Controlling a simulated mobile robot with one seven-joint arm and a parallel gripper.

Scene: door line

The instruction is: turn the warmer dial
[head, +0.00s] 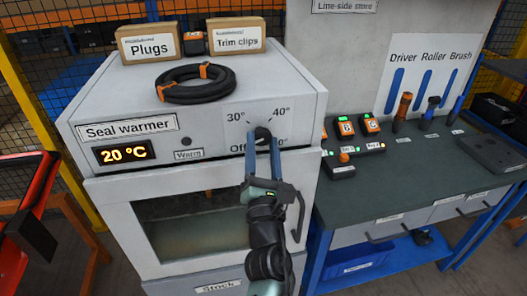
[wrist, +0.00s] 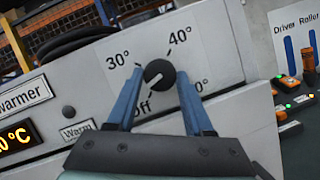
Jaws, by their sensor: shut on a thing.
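The seal warmer (head: 190,110) is a pale grey cabinet with a display (head: 124,152) reading 20 °C. Its black round dial (wrist: 159,73) is on the front panel, among the marks 30°, 40°, a partly covered one ending in 0°, and Off. The dial's pale pointer line is toward the lower left, at Off. In the head view the dial (head: 263,133) is partly hidden by my gripper (head: 263,143). In the wrist view my gripper (wrist: 160,76) has one blue finger on each side of the dial and is shut on it.
A black hose coil (head: 196,84) and boxes marked Plugs (head: 150,43) and Trim clips (head: 236,36) are on top of the warmer. A green-topped bench (head: 410,165) with switches and tools stands at right. A red-edged stand (head: 25,190) is at left.

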